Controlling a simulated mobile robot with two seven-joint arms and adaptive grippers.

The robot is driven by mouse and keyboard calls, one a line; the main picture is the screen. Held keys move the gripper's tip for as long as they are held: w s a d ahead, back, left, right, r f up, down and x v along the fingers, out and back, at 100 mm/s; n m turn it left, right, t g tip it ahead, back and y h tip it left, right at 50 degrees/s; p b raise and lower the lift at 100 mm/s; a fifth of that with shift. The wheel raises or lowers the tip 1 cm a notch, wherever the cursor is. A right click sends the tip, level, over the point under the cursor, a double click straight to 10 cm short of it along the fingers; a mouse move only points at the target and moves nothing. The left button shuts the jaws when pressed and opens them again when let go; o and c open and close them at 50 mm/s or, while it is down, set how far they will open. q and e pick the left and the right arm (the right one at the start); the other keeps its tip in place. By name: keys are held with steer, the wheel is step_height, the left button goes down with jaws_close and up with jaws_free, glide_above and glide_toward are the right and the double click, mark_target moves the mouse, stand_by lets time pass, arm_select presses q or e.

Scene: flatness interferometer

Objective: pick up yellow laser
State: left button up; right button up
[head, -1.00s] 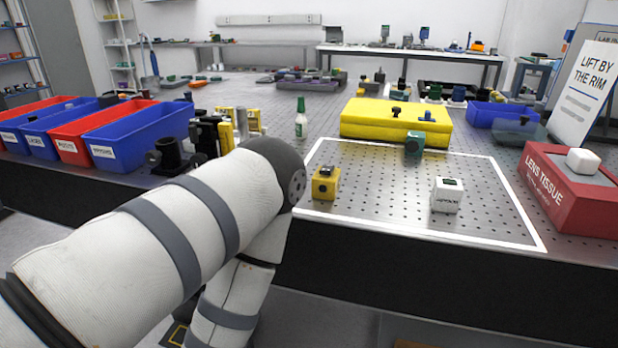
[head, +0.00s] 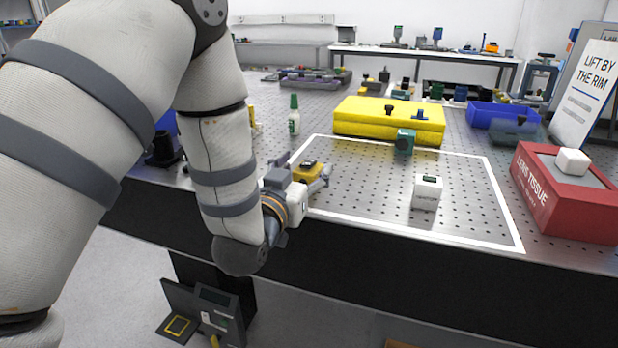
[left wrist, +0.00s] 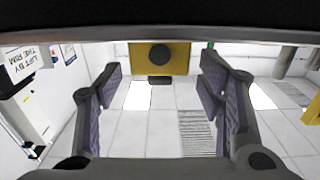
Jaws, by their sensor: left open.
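The yellow laser (head: 307,171) is a small yellow block with a dark top, at the left front corner of the white-outlined area on the perforated table. My left gripper (head: 304,177) is at the table's front edge, with its fingers at the laser's two sides and its body hiding the laser's lower part. In the left wrist view the laser (left wrist: 178,62) shows a round black face at the top middle, between and beyond the open fingers (left wrist: 162,82). I cannot tell whether a finger touches it. My right gripper is not in view.
A white block (head: 426,193) and a teal block (head: 404,141) stand inside the outline. A yellow case (head: 375,127) lies behind it. A red lens tissue box (head: 560,205) is at right; a green-capped bottle (head: 294,122) stands at back left. The outline's middle is clear.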

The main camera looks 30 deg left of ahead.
arm_select(q)
steer(key=x, duration=0.2)
steer(key=shift+w, duration=0.25)
jaws_close()
